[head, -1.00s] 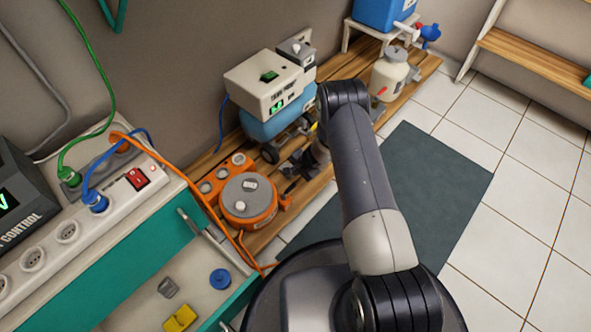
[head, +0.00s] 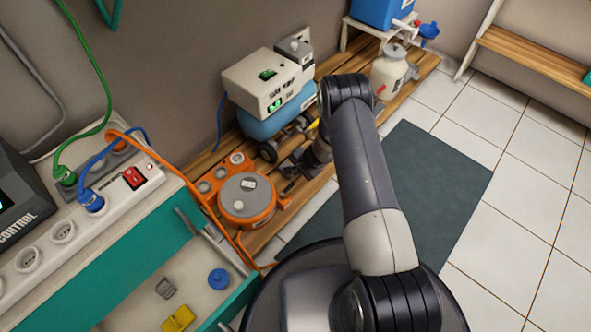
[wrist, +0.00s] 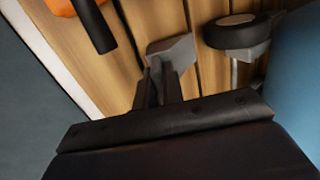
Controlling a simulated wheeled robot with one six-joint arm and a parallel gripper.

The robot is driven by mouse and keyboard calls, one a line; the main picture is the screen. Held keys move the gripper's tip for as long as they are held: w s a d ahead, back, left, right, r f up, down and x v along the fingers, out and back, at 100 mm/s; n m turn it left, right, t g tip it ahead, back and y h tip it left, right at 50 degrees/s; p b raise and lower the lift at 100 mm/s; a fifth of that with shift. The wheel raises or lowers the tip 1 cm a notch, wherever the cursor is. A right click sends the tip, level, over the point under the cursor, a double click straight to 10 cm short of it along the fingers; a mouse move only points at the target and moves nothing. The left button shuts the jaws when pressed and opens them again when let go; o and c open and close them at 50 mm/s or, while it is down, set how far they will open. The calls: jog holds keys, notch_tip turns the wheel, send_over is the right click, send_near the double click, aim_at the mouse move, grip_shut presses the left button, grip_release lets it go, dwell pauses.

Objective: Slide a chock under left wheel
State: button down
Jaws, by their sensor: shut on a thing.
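A blue-tanked machine with a cream box (head: 270,85) stands on the wooden slatted platform. Its left wheel (head: 268,153) shows at the near lower end of the tank. My gripper (head: 292,168) is low over the slats, just right of that wheel and partly behind my arm. In the wrist view my gripper (wrist: 160,82) is shut on a grey chock (wrist: 172,50), close to the slats. A dark-tyred wheel (wrist: 236,32) lies right of the chock, with a visible gap between them. A grey piece (wrist: 262,50) touches or nearly touches that wheel; I cannot tell what it is.
An orange reel (head: 246,200) with a cable sits on the platform (head: 205,163) near my gripper. A black handle-like bar (wrist: 93,24) is left of the chock. A white canister (head: 389,75) stands farther back. A drawer (head: 215,300) is open at front left. Floor at right is clear.

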jog(key=shift+s+d+b, duration=0.3)
jog(key=shift+s+b, duration=0.1)
